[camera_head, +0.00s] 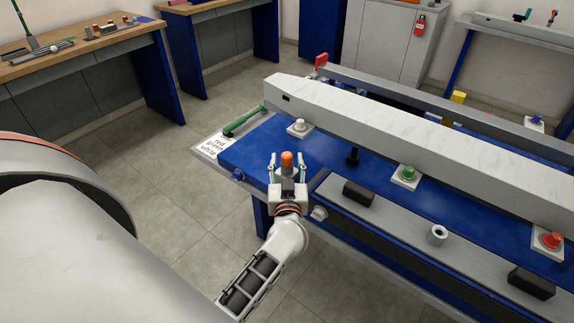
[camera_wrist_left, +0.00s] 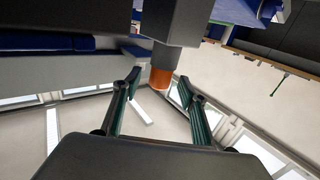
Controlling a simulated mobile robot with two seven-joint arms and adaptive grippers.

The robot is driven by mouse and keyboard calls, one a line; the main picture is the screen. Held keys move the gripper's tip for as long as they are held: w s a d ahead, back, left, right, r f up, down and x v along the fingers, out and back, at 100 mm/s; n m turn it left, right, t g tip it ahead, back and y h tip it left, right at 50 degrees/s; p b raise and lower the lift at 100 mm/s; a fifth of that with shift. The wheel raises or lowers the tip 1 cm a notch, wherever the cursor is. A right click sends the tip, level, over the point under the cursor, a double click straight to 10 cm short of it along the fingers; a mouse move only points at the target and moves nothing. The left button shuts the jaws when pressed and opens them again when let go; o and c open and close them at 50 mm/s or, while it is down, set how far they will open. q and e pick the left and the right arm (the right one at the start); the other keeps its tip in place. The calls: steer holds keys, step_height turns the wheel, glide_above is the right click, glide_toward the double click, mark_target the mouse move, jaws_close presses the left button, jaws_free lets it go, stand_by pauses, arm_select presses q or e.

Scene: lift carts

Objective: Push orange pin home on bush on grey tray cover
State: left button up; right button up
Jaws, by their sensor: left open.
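An orange-topped pin (camera_head: 287,159) shows between the two fingers of my left gripper (camera_head: 287,163), at the near left edge of the blue bench. The fingers are open and stand apart from it on both sides. In the left wrist view the orange cap (camera_wrist_left: 160,78) sits on a grey shaft that meets a dark block, with one finger of the gripper (camera_wrist_left: 158,90) on each side. The grey tray cover (camera_head: 398,228) lies along the bench front and bears a short silver bush (camera_head: 437,234) with an open hole. What the pin stands on is largely hidden.
Black handles (camera_head: 358,193) stand on the cover. A long white beam (camera_head: 400,135) runs behind it. White (camera_head: 300,127), green (camera_head: 408,174) and red (camera_head: 552,240) buttons line the bench. A green-handled lever (camera_head: 243,121) lies at the left. Open floor lies left of the bench.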

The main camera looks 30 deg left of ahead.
arm_select(q)
steer(key=shift+x, duration=1.25)
jaws_close()
steer(key=shift+r, duration=0.15)
